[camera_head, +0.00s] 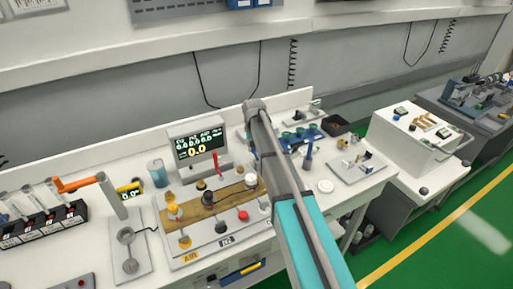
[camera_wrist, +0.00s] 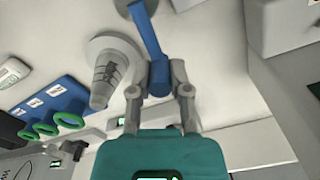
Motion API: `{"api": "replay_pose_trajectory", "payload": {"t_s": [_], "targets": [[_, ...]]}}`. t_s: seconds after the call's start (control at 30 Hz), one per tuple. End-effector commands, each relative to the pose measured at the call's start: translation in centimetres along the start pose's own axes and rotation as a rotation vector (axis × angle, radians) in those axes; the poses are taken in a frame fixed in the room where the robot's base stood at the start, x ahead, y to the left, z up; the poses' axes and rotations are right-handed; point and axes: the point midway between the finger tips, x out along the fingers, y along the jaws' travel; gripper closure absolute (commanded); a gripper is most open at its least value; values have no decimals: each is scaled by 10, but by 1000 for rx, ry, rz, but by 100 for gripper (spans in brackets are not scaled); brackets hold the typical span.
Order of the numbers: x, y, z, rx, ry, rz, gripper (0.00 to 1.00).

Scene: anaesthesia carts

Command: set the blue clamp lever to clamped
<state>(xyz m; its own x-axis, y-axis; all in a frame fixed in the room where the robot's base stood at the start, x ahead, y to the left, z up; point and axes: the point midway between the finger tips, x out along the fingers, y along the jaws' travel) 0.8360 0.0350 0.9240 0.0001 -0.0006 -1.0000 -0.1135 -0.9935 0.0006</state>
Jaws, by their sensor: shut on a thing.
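The blue clamp lever (camera_wrist: 147,36) shows in the wrist view. It runs from a round grey base at the top edge down to a thicker blue end between my fingertips. My gripper (camera_wrist: 160,78) is shut on that end, one grey finger on each side. In the head view my arm slants up across the middle and I cannot make out my gripper. An upright blue piece (camera_head: 308,153) stands right of the arm there; I cannot tell whether it is the lever.
A grey cone on a white round base (camera_wrist: 108,72) stands close left of the lever. A blue tray with green rings (camera_wrist: 52,112) lies beyond it. In the head view, a valve panel (camera_head: 215,235) is left of my arm and a white cart (camera_head: 425,145) is right.

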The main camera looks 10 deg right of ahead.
Motion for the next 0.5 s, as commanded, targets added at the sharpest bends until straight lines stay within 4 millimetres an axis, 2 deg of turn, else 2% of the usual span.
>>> {"api": "replay_pose_trajectory", "payload": {"t_s": [0.2, 0.5], "targets": [[0, -6, 3, -121, 0, -1, 100], [0, -9, 4, -182, -1, -1, 100]]}}
